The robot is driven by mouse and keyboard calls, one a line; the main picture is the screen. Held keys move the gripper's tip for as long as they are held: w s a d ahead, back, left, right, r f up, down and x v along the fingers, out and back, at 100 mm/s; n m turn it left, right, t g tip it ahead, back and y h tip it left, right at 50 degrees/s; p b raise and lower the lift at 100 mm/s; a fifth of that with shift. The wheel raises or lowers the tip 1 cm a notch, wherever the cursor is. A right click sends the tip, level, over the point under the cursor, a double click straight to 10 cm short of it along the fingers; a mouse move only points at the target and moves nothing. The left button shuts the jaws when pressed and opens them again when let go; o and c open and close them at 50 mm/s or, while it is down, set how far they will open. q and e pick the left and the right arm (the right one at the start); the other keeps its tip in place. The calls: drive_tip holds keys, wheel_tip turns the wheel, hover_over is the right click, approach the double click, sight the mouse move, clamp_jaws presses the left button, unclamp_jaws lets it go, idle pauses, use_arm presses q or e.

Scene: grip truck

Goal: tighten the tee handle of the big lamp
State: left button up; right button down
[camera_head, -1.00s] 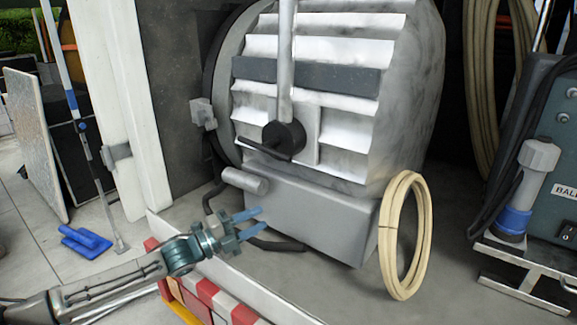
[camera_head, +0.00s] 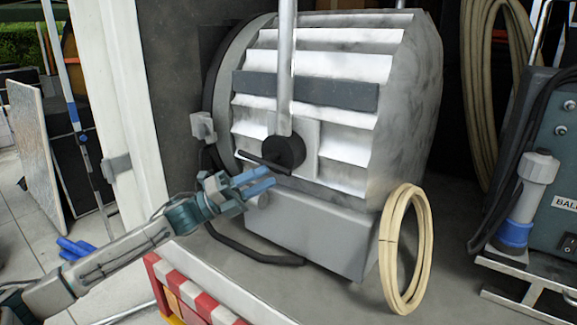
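The big lamp (camera_head: 330,130) is a large grey, ribbed housing standing on the truck bed. Its tee handle (camera_head: 263,161) is a dark bar in front of a round black knob (camera_head: 284,153) on the lamp's side, at the foot of a grey upright tube. My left gripper (camera_head: 262,182) has blue fingers and comes in from the lower left. Its fingertips are just below the tee handle, with a small gap between the fingers, and look empty. They show in front of the lamp's lower part; whether they touch it I cannot tell. My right gripper is not in view.
A coiled cream cable (camera_head: 404,250) leans at the lamp's lower right. A ballast box (camera_head: 548,175) stands at the right. A black cable (camera_head: 250,252) lies below my gripper. The red-and-white truck edge (camera_head: 200,300) runs under my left arm. A white door post (camera_head: 130,110) stands at left.

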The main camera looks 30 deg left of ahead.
sight(276, 170)
use_arm(q)
drive_tip(key=shift+w+d+r, duration=0.4)
drive_tip(key=shift+w, duration=0.05)
drive_tip(key=p+x, duration=0.3)
drive_tip(key=shift+w+d+r+p, duration=0.25)
drive_tip(key=shift+p, duration=0.05)
drive_tip(key=shift+f+p+x, duration=0.2)
drive_tip(key=shift+p+x, duration=0.4)
drive_tip(key=shift+x, duration=0.3)
clamp_jaws()
